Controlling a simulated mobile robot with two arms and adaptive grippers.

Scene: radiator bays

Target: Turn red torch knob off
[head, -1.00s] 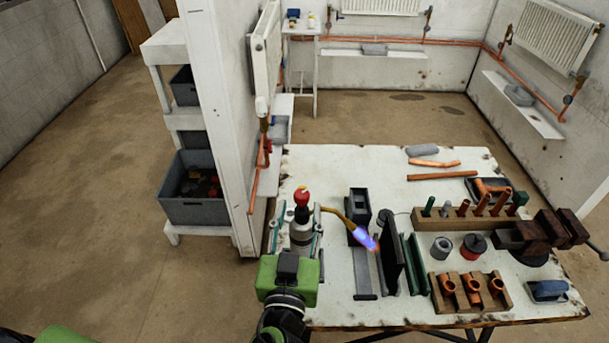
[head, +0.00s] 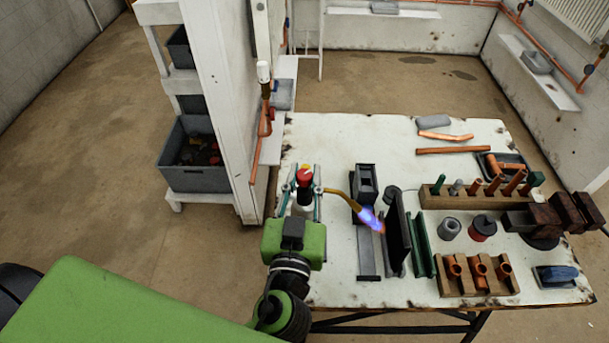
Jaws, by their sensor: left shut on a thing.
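The torch has a red knob (head: 304,172) on top, a pale canister (head: 302,209) below and a brass neck (head: 338,192) reaching right. A blue-violet flame (head: 371,220) burns at its tip. My left gripper (head: 303,192) comes from the table's near left side. Its two fingers stand on either side of the torch, below the red knob, shut on it. The canister's lower part is hidden behind the gripper body. My right gripper is not in view.
The worn white table (head: 350,137) holds a black upright plate (head: 397,236) near the flame, a wooden fitting block (head: 480,287), a pipe rack (head: 433,202) and a vise (head: 545,222). A white wall post (head: 218,100) stands left of the table.

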